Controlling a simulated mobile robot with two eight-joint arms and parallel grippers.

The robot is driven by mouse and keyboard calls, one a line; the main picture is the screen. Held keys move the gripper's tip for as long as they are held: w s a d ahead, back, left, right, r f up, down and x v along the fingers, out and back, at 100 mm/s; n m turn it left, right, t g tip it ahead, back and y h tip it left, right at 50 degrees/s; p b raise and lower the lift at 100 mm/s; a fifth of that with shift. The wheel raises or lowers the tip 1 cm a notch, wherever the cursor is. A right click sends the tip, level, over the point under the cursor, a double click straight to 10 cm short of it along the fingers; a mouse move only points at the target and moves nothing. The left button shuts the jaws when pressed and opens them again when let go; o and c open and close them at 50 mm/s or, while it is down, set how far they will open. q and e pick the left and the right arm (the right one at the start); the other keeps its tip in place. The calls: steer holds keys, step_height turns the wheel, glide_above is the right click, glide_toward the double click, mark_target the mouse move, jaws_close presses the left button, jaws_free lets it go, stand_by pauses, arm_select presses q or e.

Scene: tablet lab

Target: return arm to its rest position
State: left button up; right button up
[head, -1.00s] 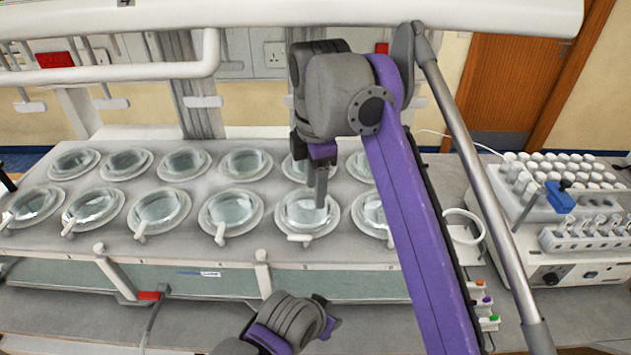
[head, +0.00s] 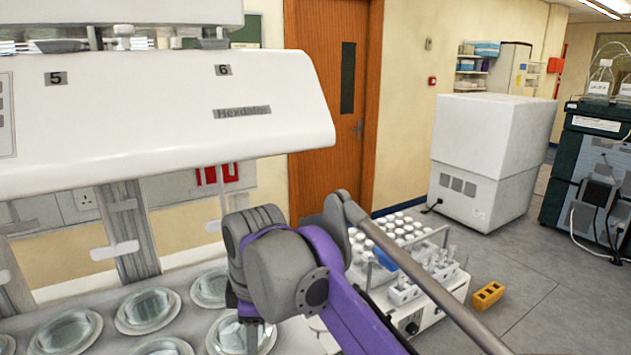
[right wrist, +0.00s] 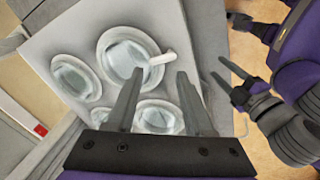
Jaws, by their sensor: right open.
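My right arm (head: 330,285) reaches in from the lower right in the head view, purple and grey. My right gripper (right wrist: 158,85) is open and empty in the right wrist view, its two fingers spread in front of round glass vessels (right wrist: 127,57) in a light deck. In the head view its fingers (head: 252,335) point down in front of the nearest vessel (head: 240,338); whether they touch it I cannot tell. My left gripper (right wrist: 220,68) shows at the right of the wrist view, its fingers apart with nothing visible between them. The head view does not show it.
A white instrument housing (head: 160,105), marked 5 and 6, overhangs the vessels. Beside my right arm stands a rack of white-capped bottles (head: 400,235) on a bench unit. A yellow block (head: 488,295) is to its right.

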steer(key=s+d+f+m+t, duration=0.1)
steer(key=s+d+f+m, duration=0.3)
steer(key=d, duration=0.5)
steer(key=s+d+f+m+t, duration=0.1)
steer(key=d+f+m, duration=0.5)
steer(key=d, duration=0.3)
steer(key=s+d+f+m+t+h, duration=0.1)
steer(key=s+d+f+m, duration=0.8)
steer(key=f, duration=0.3)
steer(key=shift+s+d+f+t, duration=0.3)
steer(key=shift+s+d+t, duration=0.1)
steer(key=shift+d, duration=0.5)
